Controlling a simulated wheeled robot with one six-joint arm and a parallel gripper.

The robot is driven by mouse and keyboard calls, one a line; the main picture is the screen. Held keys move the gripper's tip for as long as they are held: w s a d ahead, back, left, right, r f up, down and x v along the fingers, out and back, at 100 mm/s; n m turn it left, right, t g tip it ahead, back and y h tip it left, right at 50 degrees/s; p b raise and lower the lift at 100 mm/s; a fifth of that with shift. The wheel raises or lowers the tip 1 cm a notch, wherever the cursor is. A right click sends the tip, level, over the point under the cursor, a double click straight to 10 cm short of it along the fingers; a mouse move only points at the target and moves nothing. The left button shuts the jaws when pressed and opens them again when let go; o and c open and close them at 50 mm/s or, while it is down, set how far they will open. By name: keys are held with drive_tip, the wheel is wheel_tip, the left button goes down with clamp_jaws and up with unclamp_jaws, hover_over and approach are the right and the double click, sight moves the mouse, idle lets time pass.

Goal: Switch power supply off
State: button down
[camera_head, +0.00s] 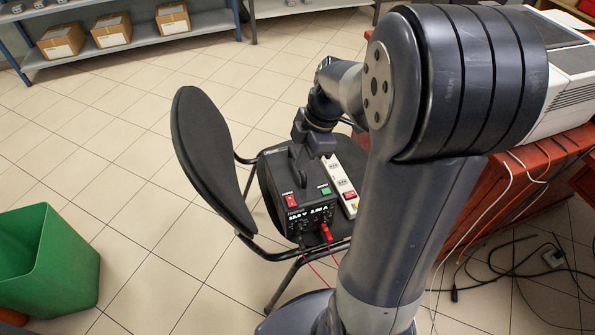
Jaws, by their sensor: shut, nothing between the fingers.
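A black box-shaped power supply (298,195) with a top handle sits on the seat of a black chair. Its front face has a red switch marked POWER (291,201), a green part (325,190), lit number displays and two plugged leads, one red and one dark. My gripper (319,150) is above the back right part of the power supply, near its handle and the white power strip. It is shut with nothing visible in it. The fingertips are small, and I cannot tell whether they touch anything. The arm comes down from the right.
A white power strip (341,181) with a red switch lies beside the power supply. The chair backrest (211,160) rises on the left. A green bin (48,262) stands lower left. A red-brown table (520,185) is at right, with cables on the floor. Shelves (140,45) line the back.

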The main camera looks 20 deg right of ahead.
drive_tip(key=b, duration=0.2)
approach(288, 199)
drive_tip(key=x, duration=0.5)
drive_tip(key=shift+a+f, duration=0.1)
drive_tip(key=shift+a, duration=0.1)
drive_tip(key=shift+w+f+b, duration=0.15)
drive_tip(key=shift+f+b, duration=0.15)
drive_tip(key=shift+f, duration=0.35)
